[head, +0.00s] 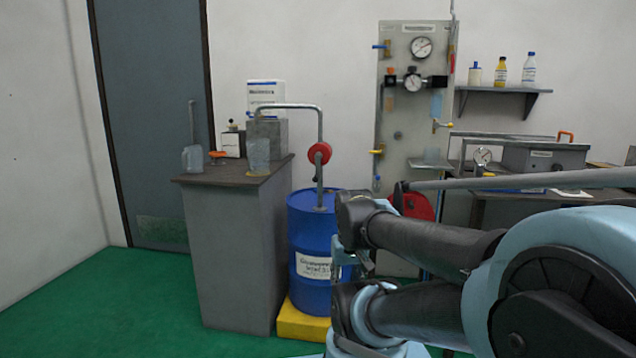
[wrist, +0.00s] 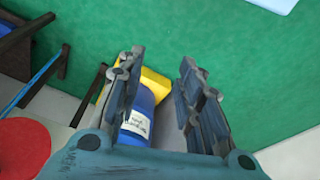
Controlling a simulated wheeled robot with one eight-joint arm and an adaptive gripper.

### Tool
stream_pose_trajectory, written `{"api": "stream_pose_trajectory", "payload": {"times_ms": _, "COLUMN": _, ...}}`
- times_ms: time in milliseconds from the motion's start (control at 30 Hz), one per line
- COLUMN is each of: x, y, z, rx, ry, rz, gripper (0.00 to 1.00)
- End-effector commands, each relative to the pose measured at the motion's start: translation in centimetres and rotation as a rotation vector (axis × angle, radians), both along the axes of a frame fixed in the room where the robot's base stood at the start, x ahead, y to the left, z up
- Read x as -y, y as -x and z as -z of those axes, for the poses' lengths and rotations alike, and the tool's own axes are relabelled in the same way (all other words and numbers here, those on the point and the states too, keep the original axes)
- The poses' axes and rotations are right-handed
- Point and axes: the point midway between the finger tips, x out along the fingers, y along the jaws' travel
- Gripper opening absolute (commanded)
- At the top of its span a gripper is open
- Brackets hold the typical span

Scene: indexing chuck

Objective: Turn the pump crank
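The blue drum (head: 308,240) stands upright on a yellow base (head: 303,322), partly hidden by my arm. A grey pump pipe rises from its top and bends left over the cabinet. A red round pump crank (head: 319,153) sits on the upright pipe; its handle is hard to make out. In the wrist view my gripper (wrist: 160,68) has its two fingers wide apart with nothing between them. It points down toward the drum (wrist: 142,105) and yellow base (wrist: 155,84), apart from the crank, which is not seen there. In the head view my arm covers the gripper's fingers.
A grey cabinet (head: 230,245) with a clear beaker (head: 258,155) under the spout stands left of the drum. A gauge panel (head: 400,140) and a workbench (head: 490,205) stand behind and right. Green floor (head: 130,310) is clear at left.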

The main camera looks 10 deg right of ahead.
Motion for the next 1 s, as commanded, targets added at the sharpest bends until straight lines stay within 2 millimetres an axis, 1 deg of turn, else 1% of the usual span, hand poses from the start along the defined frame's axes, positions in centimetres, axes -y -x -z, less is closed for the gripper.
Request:
{"api": "stream_pose_trajectory", "payload": {"times_ms": 33, "x": 0.0, "y": 0.0, "z": 0.0, "rx": 0.000, "ry": 0.000, "rz": 0.000, "gripper": 0.36}}
{"api": "stream_pose_trajectory", "payload": {"times_ms": 67, "x": 0.0, "y": 0.0, "z": 0.0, "rx": 0.000, "ry": 0.000, "rz": 0.000, "gripper": 0.41}}
{"api": "stream_pose_trajectory", "payload": {"times_ms": 133, "x": 0.1, "y": 0.7, "z": -0.5, "rx": 0.011, "ry": 0.005, "rz": 0.000, "gripper": 0.41}}
{"api": "stream_pose_trajectory", "payload": {"times_ms": 167, "x": 0.1, "y": 0.6, "z": -0.6, "rx": 0.014, "ry": 0.009, "rz": 0.000, "gripper": 0.41}}
{"api": "stream_pose_trajectory", "payload": {"times_ms": 267, "x": 0.7, "y": -0.4, "z": -1.3, "rx": 0.022, "ry": 0.042, "rz": 0.002, "gripper": 0.41}}
{"api": "stream_pose_trajectory", "payload": {"times_ms": 367, "x": 1.9, "y": -2.4, "z": -2.4, "rx": 0.038, "ry": 0.101, "rz": 0.002, "gripper": 0.41}}
{"api": "stream_pose_trajectory", "payload": {"times_ms": 567, "x": 3.7, "y": -7.8, "z": -5.3, "rx": 0.103, "ry": 0.253, "rz": 0.005, "gripper": 0.41}}
{"api": "stream_pose_trajectory", "payload": {"times_ms": 667, "x": 4.2, "y": -10.8, "z": -6.8, "rx": 0.146, "ry": 0.326, "rz": 0.006, "gripper": 0.41}}
{"api": "stream_pose_trajectory", "payload": {"times_ms": 700, "x": 4.3, "y": -12.1, "z": -7.4, "rx": 0.166, "ry": 0.355, "rz": 0.005, "gripper": 0.41}}
{"api": "stream_pose_trajectory", "payload": {"times_ms": 833, "x": 4.3, "y": -16.2, "z": -9.3, "rx": 0.230, "ry": 0.443, "rz": 0.002, "gripper": 0.41}}
{"api": "stream_pose_trajectory", "payload": {"times_ms": 1000, "x": 3.4, "y": -21.9, "z": -11.7, "rx": 0.332, "ry": 0.549, "rz": -0.006, "gripper": 0.41}}
